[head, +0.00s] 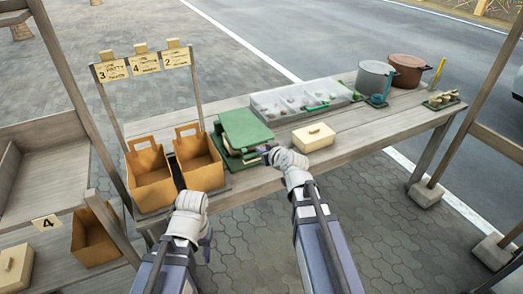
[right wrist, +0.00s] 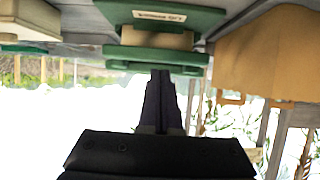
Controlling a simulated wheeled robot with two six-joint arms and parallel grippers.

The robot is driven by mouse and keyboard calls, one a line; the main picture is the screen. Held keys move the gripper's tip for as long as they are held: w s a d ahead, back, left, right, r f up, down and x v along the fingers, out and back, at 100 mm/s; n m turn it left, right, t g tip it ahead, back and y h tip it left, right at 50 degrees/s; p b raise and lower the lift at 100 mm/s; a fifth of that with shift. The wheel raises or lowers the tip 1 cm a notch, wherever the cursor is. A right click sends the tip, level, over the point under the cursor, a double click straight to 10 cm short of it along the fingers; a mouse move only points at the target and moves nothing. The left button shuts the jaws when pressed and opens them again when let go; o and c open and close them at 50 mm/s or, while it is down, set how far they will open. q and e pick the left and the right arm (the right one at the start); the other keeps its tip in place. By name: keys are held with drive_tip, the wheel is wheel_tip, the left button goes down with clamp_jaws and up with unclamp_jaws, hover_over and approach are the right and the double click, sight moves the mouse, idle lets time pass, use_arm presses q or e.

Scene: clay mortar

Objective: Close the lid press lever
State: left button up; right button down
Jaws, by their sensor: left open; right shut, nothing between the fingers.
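The green lid press (head: 243,128) sits on the table, its broad top plate above a lower part with a pale block between them. It also shows in the right wrist view (right wrist: 160,58), upside down, with a small white label. I cannot clearly tell its lever apart from the plates. My right gripper (head: 266,155) is shut and empty at the press's front right side; its fingertips show in the right wrist view (right wrist: 160,78). I cannot tell whether they touch the press. My left gripper (head: 206,243) is open, low in front of the table and apart from the press.
Two brown paper bags (head: 151,177) stand left of the press. A cream box (head: 313,137) lies to its right, with a pale compartment tray (head: 298,100) behind. A grey pot (head: 374,77) and a brown pot (head: 407,70) stand further right. The table's front right stretch is bare.

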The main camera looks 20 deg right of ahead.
use_arm(q)
drive_tip(key=shift+s+f+b, duration=0.25)
drive_tip(key=shift+f+b, duration=0.35)
drive_tip(key=shift+f, duration=0.25)
use_arm(e)
drive_tip(key=shift+s+f, duration=0.3)
drive_tip(key=shift+f, duration=0.6)
drive_tip(key=shift+r, duration=0.1)
